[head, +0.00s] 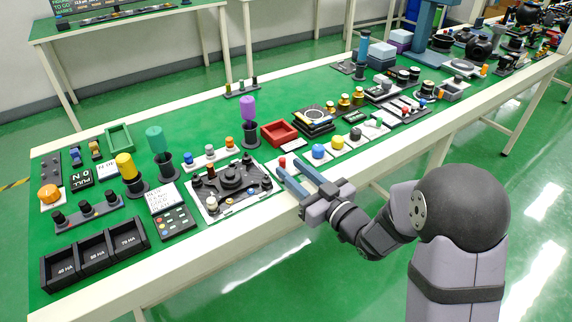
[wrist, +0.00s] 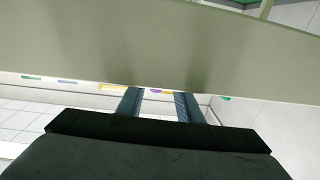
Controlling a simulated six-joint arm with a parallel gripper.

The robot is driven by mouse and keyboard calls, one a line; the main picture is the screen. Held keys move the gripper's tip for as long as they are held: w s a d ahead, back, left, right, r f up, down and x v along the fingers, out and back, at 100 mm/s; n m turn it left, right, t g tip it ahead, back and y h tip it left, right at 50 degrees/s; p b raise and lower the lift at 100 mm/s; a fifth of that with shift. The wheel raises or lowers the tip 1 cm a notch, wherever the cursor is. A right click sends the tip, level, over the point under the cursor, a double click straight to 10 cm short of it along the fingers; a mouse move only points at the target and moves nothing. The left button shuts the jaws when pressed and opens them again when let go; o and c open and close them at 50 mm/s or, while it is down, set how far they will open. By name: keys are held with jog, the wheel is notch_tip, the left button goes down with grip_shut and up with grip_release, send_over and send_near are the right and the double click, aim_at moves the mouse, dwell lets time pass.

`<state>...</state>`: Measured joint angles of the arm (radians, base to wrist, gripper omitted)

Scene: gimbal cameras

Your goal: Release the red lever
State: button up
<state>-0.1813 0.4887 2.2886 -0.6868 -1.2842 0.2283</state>
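A small red ball-shaped knob (head: 283,162), which looks like the red lever's top, shows near the front edge of the table in the head view. My gripper (head: 288,165) reaches over the front edge with its two blue-grey fingers apart, and the knob appears at or just past the fingertips. I cannot tell whether the fingers touch it or stand around it. The lever's base and shaft are mostly hidden by the fingers. In the wrist view the two fingers (wrist: 158,103) are apart with a clear gap between them; the lever is not visible there.
A black panel with knobs (head: 232,185) stands left of the fingers. Blue (head: 319,151) and yellow (head: 338,142) knobs stand to the right, and a red tray (head: 280,133) lies behind. A pale beam-like surface (wrist: 160,45) fills the upper wrist view.

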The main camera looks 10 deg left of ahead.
jog(key=shift+v, duration=1.2)
